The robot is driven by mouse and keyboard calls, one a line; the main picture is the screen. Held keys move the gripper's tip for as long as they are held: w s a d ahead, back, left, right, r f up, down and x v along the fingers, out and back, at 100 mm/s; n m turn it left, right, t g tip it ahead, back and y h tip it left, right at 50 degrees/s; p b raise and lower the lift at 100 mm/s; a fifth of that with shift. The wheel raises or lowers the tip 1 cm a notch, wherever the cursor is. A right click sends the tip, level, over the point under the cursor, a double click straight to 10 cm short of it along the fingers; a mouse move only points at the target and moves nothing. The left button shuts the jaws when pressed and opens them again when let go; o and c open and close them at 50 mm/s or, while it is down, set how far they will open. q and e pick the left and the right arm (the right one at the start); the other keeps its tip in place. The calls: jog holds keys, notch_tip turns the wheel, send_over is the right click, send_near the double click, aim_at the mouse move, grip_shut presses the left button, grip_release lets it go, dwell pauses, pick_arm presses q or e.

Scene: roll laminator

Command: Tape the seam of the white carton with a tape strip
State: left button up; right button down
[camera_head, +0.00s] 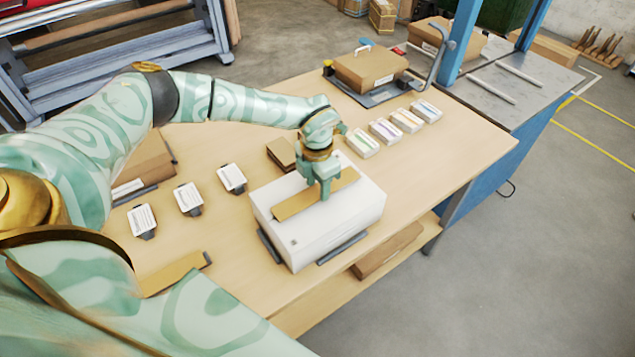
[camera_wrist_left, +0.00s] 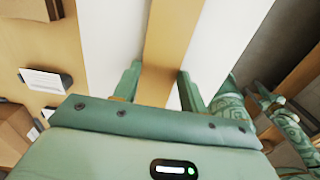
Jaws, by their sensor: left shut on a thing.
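The white carton (camera_head: 318,233) stands on the wooden table. It also shows in the left wrist view (camera_wrist_left: 103,35). A tan tape strip (camera_head: 290,207) lies lengthwise across its top; I cannot tell how firmly it touches. My left gripper (camera_head: 325,193) points down onto the strip and is shut on it. In the left wrist view, its fingers (camera_wrist_left: 160,82) flank the strip (camera_wrist_left: 172,35), and the gripper body hides the near end. My right gripper is not seen for certain; green patterned arm parts show at the right of the wrist view.
Several labelled cards (camera_head: 189,199) stand left of the carton. Another tan strip (camera_head: 173,275) lies on the near table edge. Small coloured-label boxes (camera_head: 385,131) and a brown carton (camera_head: 370,70) on a dark base are farther back. Dark holders flank the white carton. Table right of the boxes is clear.

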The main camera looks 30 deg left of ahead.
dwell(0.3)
pick_arm(q)
jog(key=o, duration=1.4)
jog(key=shift+c, duration=0.2)
jog(key=shift+p, duration=0.3)
notch_tip(320, 180, up, 6)
jog(key=p, duration=0.6)
jog(key=shift+r, duration=0.1)
